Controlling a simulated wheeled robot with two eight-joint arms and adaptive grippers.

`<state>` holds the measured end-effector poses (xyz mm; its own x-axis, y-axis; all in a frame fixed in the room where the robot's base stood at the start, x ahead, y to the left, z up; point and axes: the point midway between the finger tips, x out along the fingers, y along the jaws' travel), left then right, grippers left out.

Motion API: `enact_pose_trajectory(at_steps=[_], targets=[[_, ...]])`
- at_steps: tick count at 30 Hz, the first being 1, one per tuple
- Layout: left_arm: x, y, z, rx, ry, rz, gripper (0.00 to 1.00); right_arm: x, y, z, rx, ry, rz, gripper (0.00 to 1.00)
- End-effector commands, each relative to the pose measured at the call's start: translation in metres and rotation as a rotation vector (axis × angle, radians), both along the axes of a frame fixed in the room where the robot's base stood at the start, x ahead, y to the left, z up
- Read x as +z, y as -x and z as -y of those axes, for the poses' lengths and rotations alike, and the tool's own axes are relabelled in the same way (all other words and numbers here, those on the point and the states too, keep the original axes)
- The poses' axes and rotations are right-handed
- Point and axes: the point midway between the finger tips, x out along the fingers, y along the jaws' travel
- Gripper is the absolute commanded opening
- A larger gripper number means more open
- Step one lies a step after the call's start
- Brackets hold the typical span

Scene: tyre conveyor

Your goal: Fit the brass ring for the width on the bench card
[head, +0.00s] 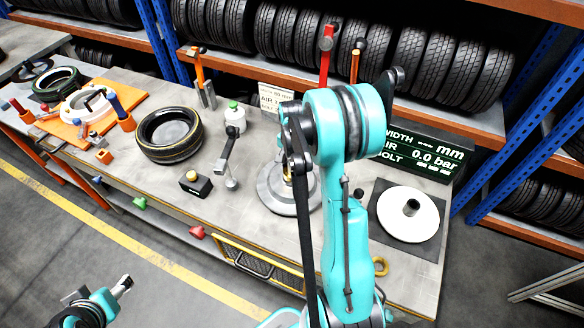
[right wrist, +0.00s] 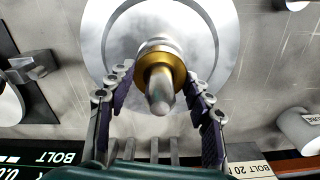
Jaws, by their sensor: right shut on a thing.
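In the right wrist view a brass ring (right wrist: 176,66) sits around a pale, round-tipped post (right wrist: 160,92) above a wide grey metal disc (right wrist: 218,30). My right gripper (right wrist: 160,80) has its fingers on both sides of the ring and is shut on it. In the head view my right arm hides most of the ring and gripper, over the round metal base (head: 270,192).
A display (head: 425,155) reads width dashes and air 0.0 bar. A white disc (head: 408,214) is on a dark mat at right. A tyre (head: 169,136), a black block (head: 195,183) and an orange board (head: 75,125) stand left.

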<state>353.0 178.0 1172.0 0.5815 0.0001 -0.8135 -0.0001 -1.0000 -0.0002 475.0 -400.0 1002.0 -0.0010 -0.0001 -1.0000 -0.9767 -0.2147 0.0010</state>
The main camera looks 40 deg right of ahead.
Motion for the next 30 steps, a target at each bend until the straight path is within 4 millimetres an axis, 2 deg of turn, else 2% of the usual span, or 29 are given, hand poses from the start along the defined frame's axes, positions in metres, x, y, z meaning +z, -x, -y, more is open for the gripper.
enact_pose_trajectory(at_steps=[15,16,18,30], targets=[[-0.012,0.0,0.0,0.0,0.0,0.0,0.58,-0.014,0.0,0.0,0.0,0.0,0.0,0.11],[-0.012,0.0,0.0,0.0,0.0,0.0,0.58,-0.013,0.0,0.0,0.0,0.0,0.0,0.56],[-0.011,0.0,0.0,0.0,0.0,0.0,0.58,-0.013,0.0,0.0,0.0,0.0,0.0,0.75],[-0.011,0.0,0.0,0.0,0.0,0.0,0.58,-0.007,0.0,0.0,0.0,0.0,0.0,0.75]])
